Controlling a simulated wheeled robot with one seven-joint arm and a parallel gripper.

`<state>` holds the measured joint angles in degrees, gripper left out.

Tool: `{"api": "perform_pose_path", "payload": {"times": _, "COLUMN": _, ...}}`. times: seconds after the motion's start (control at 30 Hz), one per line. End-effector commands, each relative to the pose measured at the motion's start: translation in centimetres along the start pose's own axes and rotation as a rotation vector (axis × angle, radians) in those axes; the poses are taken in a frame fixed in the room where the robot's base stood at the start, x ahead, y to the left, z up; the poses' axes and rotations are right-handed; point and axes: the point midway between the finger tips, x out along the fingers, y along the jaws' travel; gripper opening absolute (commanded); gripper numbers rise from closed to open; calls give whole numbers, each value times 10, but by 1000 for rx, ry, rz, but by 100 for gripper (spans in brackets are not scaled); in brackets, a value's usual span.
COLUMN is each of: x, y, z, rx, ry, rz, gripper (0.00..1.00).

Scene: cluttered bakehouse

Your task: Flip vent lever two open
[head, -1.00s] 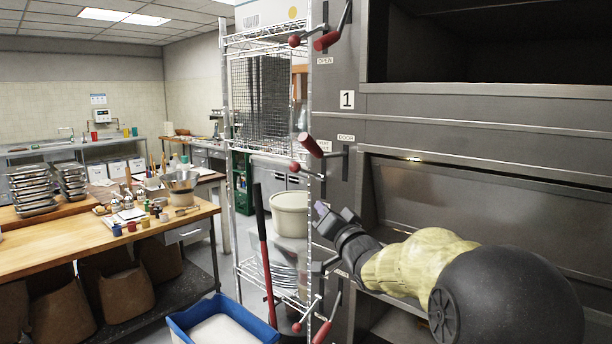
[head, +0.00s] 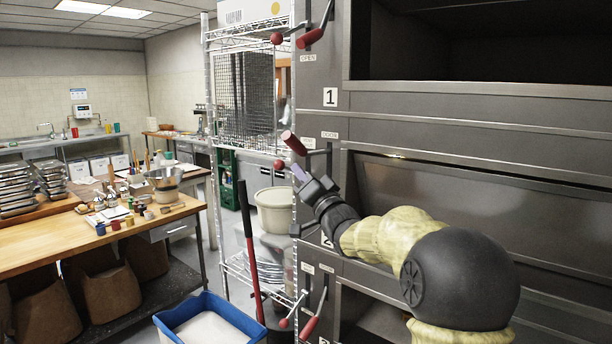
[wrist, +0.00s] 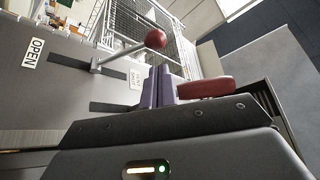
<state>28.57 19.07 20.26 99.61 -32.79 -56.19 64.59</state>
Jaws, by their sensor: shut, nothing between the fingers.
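A vent lever with a red ball knob (head: 281,164) sticks out from the oven front, beside the door panel above the partly hidden plate "2" (head: 327,241). In the wrist view its ball (wrist: 155,39) ends a grey rod, with an OPEN label (wrist: 33,53) to the left and a smaller vent label (wrist: 136,78) by the rod. My gripper (head: 299,171) is shut and empty, its purple fingers (wrist: 158,90) just beside the ball. I cannot tell whether they touch it. A red door handle (head: 293,143) is close above the fingers and shows beside them in the wrist view (wrist: 205,87).
Another ball lever (head: 277,39) and red handle (head: 311,38) are above, with another pair (head: 284,323) below. A wire rack (head: 212,120) stands close left, with a white bucket (head: 274,208) behind the levers. A blue tub (head: 210,322) is on the floor.

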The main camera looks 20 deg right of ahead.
Motion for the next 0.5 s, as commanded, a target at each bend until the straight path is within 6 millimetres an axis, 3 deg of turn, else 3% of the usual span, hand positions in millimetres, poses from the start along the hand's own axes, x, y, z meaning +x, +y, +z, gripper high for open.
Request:
{"api": "perform_pose_path", "payload": {"times": 0.2, "x": 39, "y": -2, "z": -2, "rx": 2, "ry": -1, "rz": -1, "gripper": 0}}
{"api": "perform_pose_path", "payload": {"times": 0.5, "x": 52, "y": 0, "z": 0, "rx": 1, "ry": 0, "rz": 0, "gripper": 0}}
